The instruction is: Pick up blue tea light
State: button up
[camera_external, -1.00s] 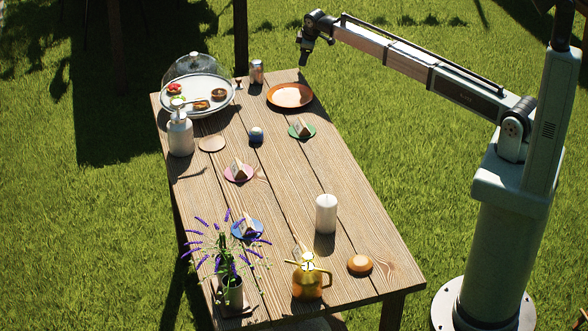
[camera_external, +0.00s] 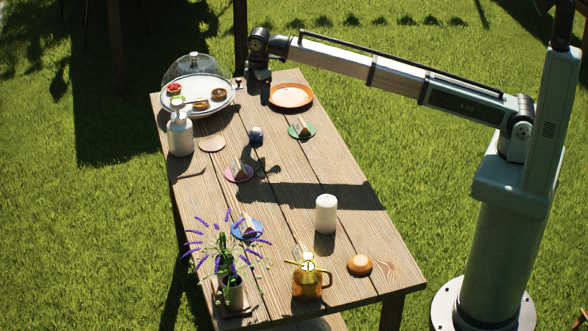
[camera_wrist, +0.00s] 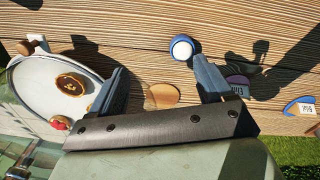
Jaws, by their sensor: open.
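The blue tea light (camera_external: 256,135), a small round holder with a pale top, stands upright in the middle of the far half of the table. In the wrist view the tea light (camera_wrist: 182,47) shows from above as a white disc with a blue rim, just past the tip of the right-hand finger. My gripper (camera_external: 258,90) is above the far end of the table, beyond the tea light and apart from it. In the wrist view my gripper (camera_wrist: 158,70) has its fingers spread wide with nothing held between them.
A glass-domed tray (camera_external: 222,110) with pastries and a white dispenser (camera_external: 180,137) stand left. An orange plate (camera_external: 290,96) is farther back; a white candle (camera_external: 326,214) stands nearer.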

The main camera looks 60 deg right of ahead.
aim_at(256, 128)
jog(key=s+a, duration=0.2)
jog(key=a, duration=0.2)
jog(key=shift+n, duration=0.4)
notch_tip(256, 128, down, 7)
jog(key=shift+f, duration=0.15)
jog(key=shift+w+a+f, duration=0.15)
jog(key=shift+f, duration=1.2)
jog(key=shift+w+a+f, duration=0.1)
jog(key=shift+f, duration=1.25)
jog(key=c, duration=1.1)
